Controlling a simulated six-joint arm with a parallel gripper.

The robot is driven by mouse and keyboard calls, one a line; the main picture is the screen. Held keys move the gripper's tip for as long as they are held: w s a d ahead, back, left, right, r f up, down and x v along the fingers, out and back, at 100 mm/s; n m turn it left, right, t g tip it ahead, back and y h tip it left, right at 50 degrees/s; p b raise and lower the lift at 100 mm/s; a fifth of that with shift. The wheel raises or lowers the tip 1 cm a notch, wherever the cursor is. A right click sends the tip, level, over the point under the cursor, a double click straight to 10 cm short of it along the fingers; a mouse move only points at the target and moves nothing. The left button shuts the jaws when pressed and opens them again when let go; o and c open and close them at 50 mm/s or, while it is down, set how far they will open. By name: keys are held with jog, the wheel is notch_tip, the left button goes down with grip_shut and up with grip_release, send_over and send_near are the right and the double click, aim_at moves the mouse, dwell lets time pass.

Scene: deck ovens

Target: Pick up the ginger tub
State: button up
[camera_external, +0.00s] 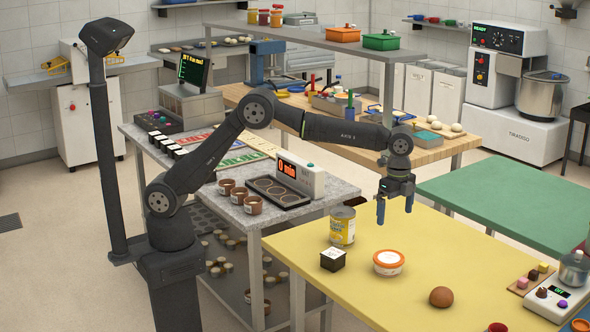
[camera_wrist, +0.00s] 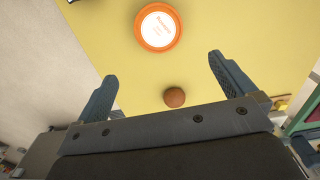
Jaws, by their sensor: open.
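A round tub (camera_external: 388,262) with an orange rim and a white label on top stands upright on the yellow table; it is the likely ginger tub, though its print is too small to read. In the wrist view the tub (camera_wrist: 157,27) shows whole at the top, beyond the fingertips. My gripper (camera_external: 395,205) is open and empty, fingers pointing down, above the table and clear of the tub.
On the yellow table (camera_external: 400,235), a yellow-labelled can (camera_external: 342,226) and a small dark box (camera_external: 333,259) stand left of the tub.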

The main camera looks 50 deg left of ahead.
send_near(388, 256)
jog(key=f, duration=0.5)
jog(key=shift+d+f, duration=0.25)
jog(key=shift+d, duration=0.15)
jog(key=f, duration=0.5)
jog(key=shift+a+f, duration=0.3)
jog(key=c, duration=0.8)
jog(key=shift+r, duration=0.1)
jog(key=shift+c, duration=0.2)
jog(key=shift+r, duration=0.1)
